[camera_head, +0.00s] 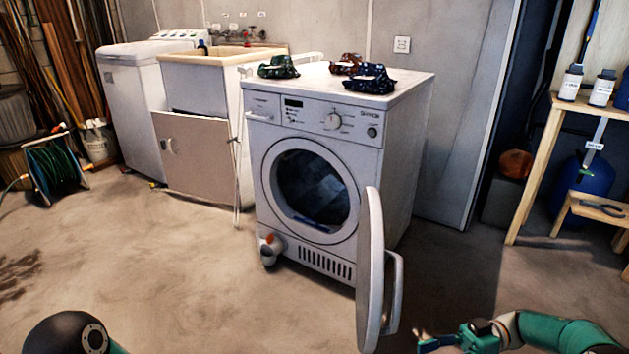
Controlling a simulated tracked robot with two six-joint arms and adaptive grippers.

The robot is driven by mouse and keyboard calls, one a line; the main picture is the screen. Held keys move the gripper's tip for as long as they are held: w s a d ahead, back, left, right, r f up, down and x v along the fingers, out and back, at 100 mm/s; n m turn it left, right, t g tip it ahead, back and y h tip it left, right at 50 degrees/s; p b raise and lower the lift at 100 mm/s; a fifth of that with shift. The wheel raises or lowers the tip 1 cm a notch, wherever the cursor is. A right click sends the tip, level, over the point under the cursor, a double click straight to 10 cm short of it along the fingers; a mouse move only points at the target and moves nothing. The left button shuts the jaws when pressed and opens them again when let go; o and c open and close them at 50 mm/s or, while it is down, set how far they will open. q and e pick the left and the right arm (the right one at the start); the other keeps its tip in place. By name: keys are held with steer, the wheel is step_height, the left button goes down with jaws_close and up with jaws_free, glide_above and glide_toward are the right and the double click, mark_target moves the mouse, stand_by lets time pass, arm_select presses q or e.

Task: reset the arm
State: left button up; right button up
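My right arm comes in from the lower right, and its gripper (427,341) is low in the picture, just right of the open washer door (370,265). The gripper is small and partly cut by the bottom edge, so its finger opening is unclear. Nothing is clearly seen in it. I cannot tell whether it touches the door. Of my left arm, only a dark rounded joint (66,334) shows at the bottom left; its gripper is out of view.
The white washing machine (318,205) has its round door swung open toward me. Several folded cloths (278,68) lie on its top. A sink cabinet (197,155) and a hose reel (55,168) stand left. A wooden shelf (535,170) stands right. The floor at left front is clear.

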steer(key=w+a+r+m+t+y, duration=0.2)
steer(key=a, duration=0.4)
steer(key=w+a+r+m+t+y, duration=0.1)
steer(key=a+r+m+t+y, duration=0.15)
steer(key=a, duration=0.45)
steer(key=w+a+f+m+t+h, duration=0.5)
steer(key=f+m+t+h, duration=0.35)
steer(key=m+t, duration=0.25)
steer(key=s+d+f+m+g+h, duration=0.1)
steer(key=s+f+m+g+h, duration=0.2)
steer(key=f, duration=0.4)
steer(key=s+d+f+m+h, duration=0.1)
steer(key=s+d+f+h, duration=0.1)
steer(key=s+f+h, duration=0.3)
steer(key=s+d+f+g+h, duration=0.15)
steer(key=s+f+g, duration=0.25)
steer(key=s, duration=0.5)
steer(key=s+d+f+g, duration=0.2)
steer(key=s+f+g, duration=0.2)
steer(key=s, duration=0.5)
step_height(320, 180, up, 38)
steer(key=p, duration=3.8)
